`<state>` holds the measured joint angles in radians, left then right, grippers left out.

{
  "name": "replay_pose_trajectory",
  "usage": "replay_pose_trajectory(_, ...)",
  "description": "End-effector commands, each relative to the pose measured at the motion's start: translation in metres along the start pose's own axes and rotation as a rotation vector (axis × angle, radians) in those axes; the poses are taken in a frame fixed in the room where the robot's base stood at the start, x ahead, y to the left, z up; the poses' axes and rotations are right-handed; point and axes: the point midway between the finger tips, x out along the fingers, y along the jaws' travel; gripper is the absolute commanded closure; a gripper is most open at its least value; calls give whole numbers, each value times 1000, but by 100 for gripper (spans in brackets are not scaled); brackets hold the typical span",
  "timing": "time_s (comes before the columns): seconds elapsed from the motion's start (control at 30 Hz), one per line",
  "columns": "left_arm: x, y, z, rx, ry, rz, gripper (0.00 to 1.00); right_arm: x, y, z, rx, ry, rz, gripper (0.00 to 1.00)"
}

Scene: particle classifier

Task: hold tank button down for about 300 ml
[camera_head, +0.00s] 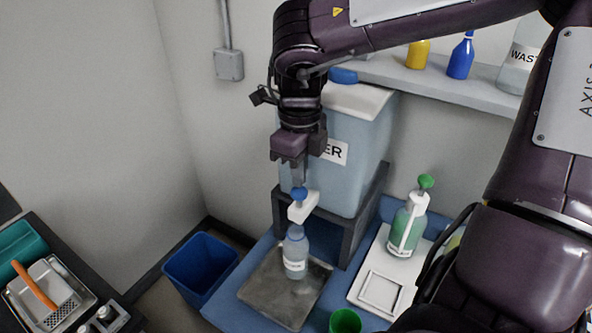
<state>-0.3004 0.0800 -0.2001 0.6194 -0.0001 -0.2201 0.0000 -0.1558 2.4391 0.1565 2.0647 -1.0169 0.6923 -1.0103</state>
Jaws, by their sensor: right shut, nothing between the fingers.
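The water tank (352,125) is a pale blue box with a white lid and a partly hidden label, on a dark stand. Its white tap (303,208) has a blue button (299,193) on top. My right gripper (299,180) points down with its fingers shut and empty. Its fingertips are right at the top of the button; I cannot tell whether they press it. A clear bottle (295,256) with a white label stands upright under the tap on a grey tray (260,290). Its fill level is hard to make out. My left gripper is not in view.
A green pump bottle (408,225) and a white scale-like device (382,290) stand to the right, with a green cup (345,322) in front. A blue bin (200,265) is on the left. A shelf (440,84) holds bottles behind my right arm.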

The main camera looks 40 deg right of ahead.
Motion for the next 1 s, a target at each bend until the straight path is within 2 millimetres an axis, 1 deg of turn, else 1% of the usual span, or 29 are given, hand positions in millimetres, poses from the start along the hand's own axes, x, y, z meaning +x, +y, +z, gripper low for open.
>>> replay_pose_trajectory(0.53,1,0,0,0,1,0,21,1,0,0,0,0,0,100)
replay_pose_trajectory(1.0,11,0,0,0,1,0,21,17,0,0,1,1,1,100)
